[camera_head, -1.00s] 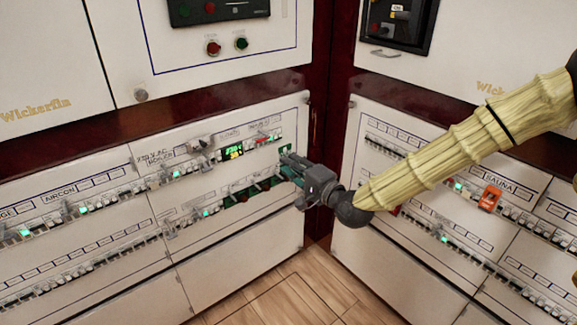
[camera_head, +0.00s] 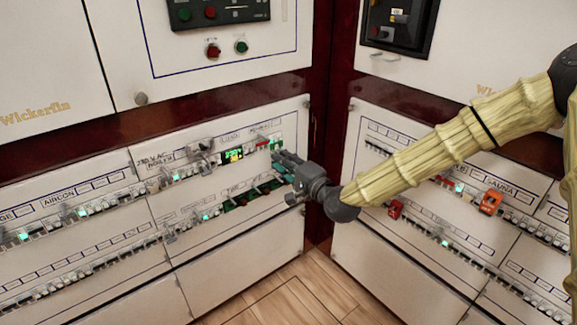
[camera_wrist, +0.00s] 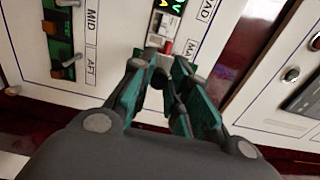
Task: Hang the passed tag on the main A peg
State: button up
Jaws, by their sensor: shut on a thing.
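My gripper (camera_head: 277,158) is at the upper right of the left-hand breaker panel, close to its face. A small green piece, seemingly the passed tag (camera_head: 276,144), shows at its fingertips and the jaws are closed on it. In the wrist view my gripper (camera_wrist: 160,68) has teal finger pads, and I cannot clearly separate the tag from them. A label starting "MA" (camera_wrist: 190,48) and a red and white switch (camera_wrist: 165,46) lie just beyond the fingertips. I cannot make out the main A peg for certain; the fingers may hide it.
A lit green display (camera_head: 233,155) sits left of my gripper. Breaker rows run along the left panel (camera_head: 215,255). The right-hand panel carries an orange tag or lock (camera_head: 490,201) and a red one (camera_head: 395,209). A dark red corner post (camera_head: 322,180) stands close right of the gripper.

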jog(key=shift+x, duration=1.2)
jog(key=shift+x, duration=1.3)
dwell(1.6)
jog(key=o, duration=0.9)
jog(key=v, duration=1.2)
dwell(1.8)
